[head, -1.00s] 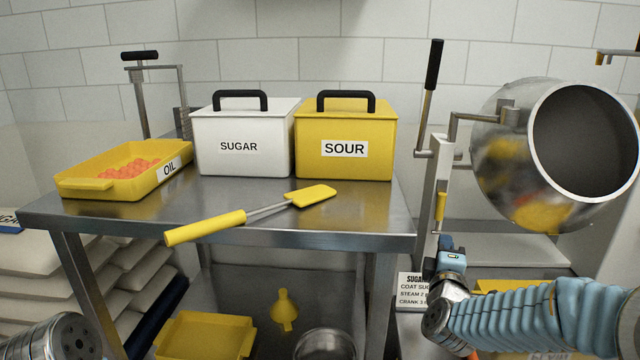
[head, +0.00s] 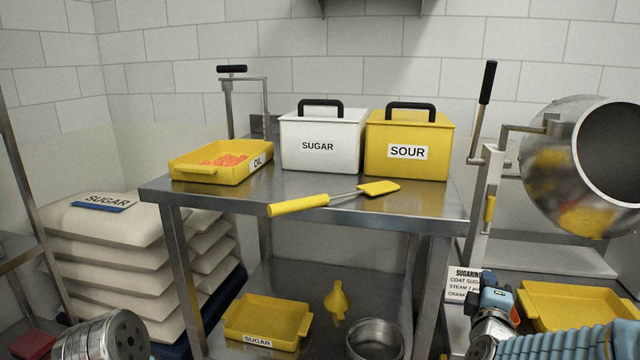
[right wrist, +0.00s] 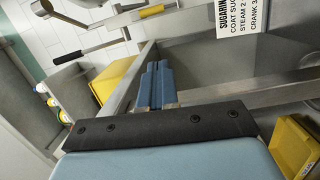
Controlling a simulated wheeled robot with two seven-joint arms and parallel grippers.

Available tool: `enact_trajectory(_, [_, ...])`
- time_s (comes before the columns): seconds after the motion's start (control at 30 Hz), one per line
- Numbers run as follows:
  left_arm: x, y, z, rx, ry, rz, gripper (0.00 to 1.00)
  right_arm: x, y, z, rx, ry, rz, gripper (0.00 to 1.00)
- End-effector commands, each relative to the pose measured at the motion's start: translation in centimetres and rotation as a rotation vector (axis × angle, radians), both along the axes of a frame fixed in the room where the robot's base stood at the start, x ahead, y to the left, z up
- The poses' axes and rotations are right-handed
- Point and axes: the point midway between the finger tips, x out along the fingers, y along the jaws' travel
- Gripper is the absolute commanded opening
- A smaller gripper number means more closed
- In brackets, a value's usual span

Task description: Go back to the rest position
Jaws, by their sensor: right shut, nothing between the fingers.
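My right gripper (head: 495,292) shows at the lower right of the head view, right of the steel table (head: 345,208). In the right wrist view its two blue fingers (right wrist: 156,84) lie together with nothing between them. The right arm's blue sleeve runs off the lower right edge. A metal part of my left arm shows at the lower left of the head view, but the left gripper is out of view.
The table holds a yellow OIL tray (head: 195,173), SUGAR bin (head: 318,125), SOUR bin (head: 408,133) and yellow-handled spatula (head: 300,204). Sacks (head: 110,225) are stacked left. A steel drum (head: 560,195) and yellow tray (head: 570,295) are at right.

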Motion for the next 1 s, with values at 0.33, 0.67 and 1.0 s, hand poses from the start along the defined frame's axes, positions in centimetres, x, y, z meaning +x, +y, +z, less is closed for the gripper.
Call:
enact_trajectory(0.33, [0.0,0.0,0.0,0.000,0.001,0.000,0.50,0.8,3.5,-7.7,0.254,0.112,0.095,0.00])
enact_trajectory(0.67, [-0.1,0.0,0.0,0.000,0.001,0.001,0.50,-2.6,10.6,-23.5,0.819,0.415,0.106,0.00])
enact_trajectory(1.0, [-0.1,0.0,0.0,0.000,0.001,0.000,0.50,-19.5,20.9,-41.0,1.607,0.936,-0.465,0.00])
